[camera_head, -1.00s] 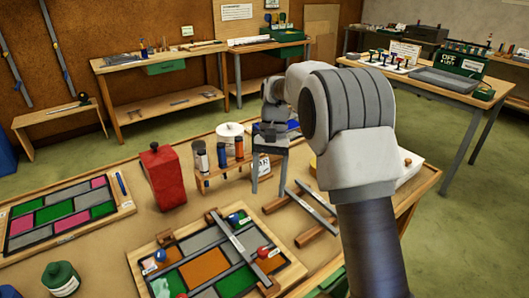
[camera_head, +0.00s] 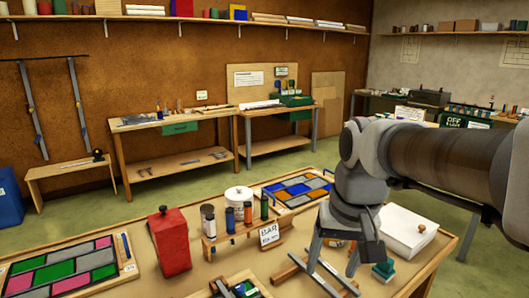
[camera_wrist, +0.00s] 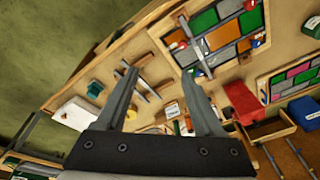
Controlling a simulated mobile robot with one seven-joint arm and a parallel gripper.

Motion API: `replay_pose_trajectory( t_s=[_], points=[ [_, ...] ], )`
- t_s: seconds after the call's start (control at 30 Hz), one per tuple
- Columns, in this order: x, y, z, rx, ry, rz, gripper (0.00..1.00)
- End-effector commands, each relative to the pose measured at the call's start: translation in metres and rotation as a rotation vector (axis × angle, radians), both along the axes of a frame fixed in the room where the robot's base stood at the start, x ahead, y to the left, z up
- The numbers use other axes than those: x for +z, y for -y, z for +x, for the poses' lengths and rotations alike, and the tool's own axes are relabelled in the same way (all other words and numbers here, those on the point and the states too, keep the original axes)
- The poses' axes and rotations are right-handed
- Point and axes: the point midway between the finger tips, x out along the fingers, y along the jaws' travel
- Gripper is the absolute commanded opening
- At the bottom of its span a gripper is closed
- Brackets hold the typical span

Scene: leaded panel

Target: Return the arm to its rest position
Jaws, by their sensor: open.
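My gripper (camera_head: 334,262) hangs in the right half of the head view, fingers pointing down over the near worktable. In the wrist view its two fingers (camera_wrist: 160,68) stand well apart with nothing held between them. A leaded panel (camera_head: 236,288) with wooden edging lies at the bottom of the head view, mostly cut off; it shows more fully in the wrist view (camera_wrist: 214,42). Metal strips and wooden bars (camera_head: 318,274) lie on the table near the gripper. My arm reaches in from the right edge.
A red can (camera_head: 169,243), a rack of bottles (camera_head: 230,237), a white lidded box (camera_head: 408,231) and a teal block (camera_head: 383,270) stand on the table. Another panel (camera_head: 298,189) lies at its back and one (camera_head: 70,266) at left. Green floor lies beyond.

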Motion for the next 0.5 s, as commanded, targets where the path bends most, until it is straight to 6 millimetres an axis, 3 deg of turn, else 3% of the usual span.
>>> replay_pose_trajectory(
  t_s=[0.1, 0.3, 0.5],
  points=[
    [0.001, 0.009, -0.029, 0.018, 0.085, -0.018, 0.69],
    [-0.008, 0.02, -0.069, 0.047, 0.212, -0.056, 0.69],
    [-0.019, 0.026, -0.09, 0.067, 0.286, -0.085, 0.69]
  ],
)
